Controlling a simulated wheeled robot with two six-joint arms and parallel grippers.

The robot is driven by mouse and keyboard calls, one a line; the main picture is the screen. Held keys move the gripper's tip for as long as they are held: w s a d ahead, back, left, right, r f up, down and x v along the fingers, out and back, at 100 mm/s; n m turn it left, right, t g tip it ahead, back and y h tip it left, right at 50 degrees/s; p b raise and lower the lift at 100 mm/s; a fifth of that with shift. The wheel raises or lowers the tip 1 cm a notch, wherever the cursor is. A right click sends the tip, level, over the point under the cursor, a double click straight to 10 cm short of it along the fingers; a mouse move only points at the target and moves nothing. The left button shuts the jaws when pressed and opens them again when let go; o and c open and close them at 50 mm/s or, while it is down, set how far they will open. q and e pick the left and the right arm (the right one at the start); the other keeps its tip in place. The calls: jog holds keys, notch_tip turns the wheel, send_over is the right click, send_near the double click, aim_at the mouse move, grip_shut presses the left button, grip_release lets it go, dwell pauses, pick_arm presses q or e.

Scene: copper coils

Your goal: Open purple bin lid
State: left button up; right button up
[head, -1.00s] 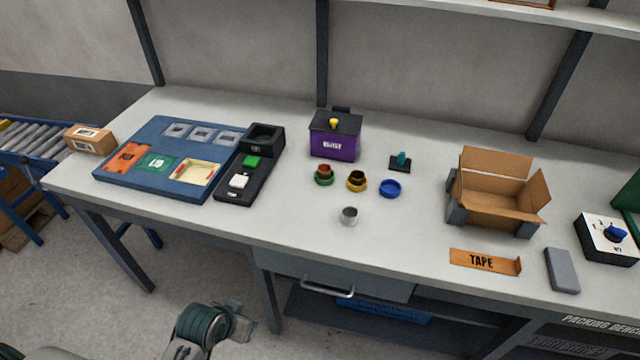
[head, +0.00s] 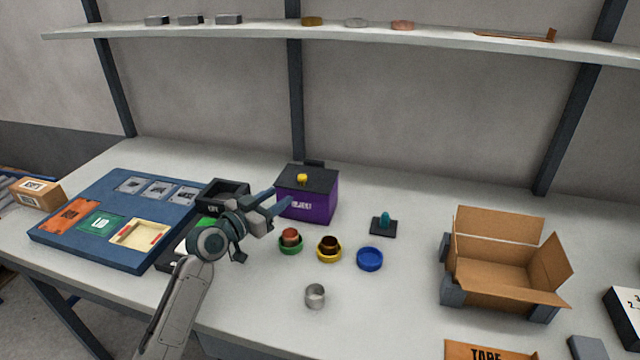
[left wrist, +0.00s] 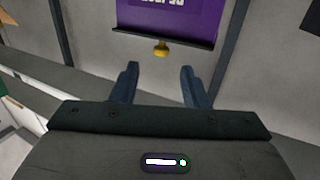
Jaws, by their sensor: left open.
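The purple bin (head: 320,207) stands toward the back of the table, with a white label on its front. Its dark lid (head: 318,180) lies closed on top and carries a yellow knob (head: 302,179). My left gripper (head: 281,200) is open and empty, just in front of and left of the bin in the head view, and hides part of its left side. In the left wrist view the purple bin (left wrist: 185,16) appears upside down, with the yellow knob (left wrist: 161,49) beyond and roughly between the open fingers (left wrist: 160,82), apart from them. My right gripper is not in view.
A black holder (head: 222,192) and a blue tray board (head: 75,245) are on the left. Green (head: 290,248), yellow (head: 328,250) and blue (head: 370,259) rings and a silver cup (head: 315,296) lie in front of the bin. An open carton (head: 500,270) is on the right.

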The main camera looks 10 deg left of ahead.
aim_at(299, 178)
pick_arm(q)
jog(key=w, duration=0.1)
jog(key=w+d+p, duration=0.1)
jog(key=w+r, duration=0.1)
jog(key=w, duration=0.1)
jog(key=shift+d+r, duration=0.1)
jog(key=shift+d, duration=0.2)
jog(key=p+x, duration=0.1)
jog(key=x, duration=0.2)
jog(key=shift+w, duration=0.25)
jog(key=shift+x, duration=1)
jog(key=shift+w+d+f, duration=0.2)
jog(key=shift+w, duration=0.15)
jog(key=c, duration=0.7)
grip_shut()
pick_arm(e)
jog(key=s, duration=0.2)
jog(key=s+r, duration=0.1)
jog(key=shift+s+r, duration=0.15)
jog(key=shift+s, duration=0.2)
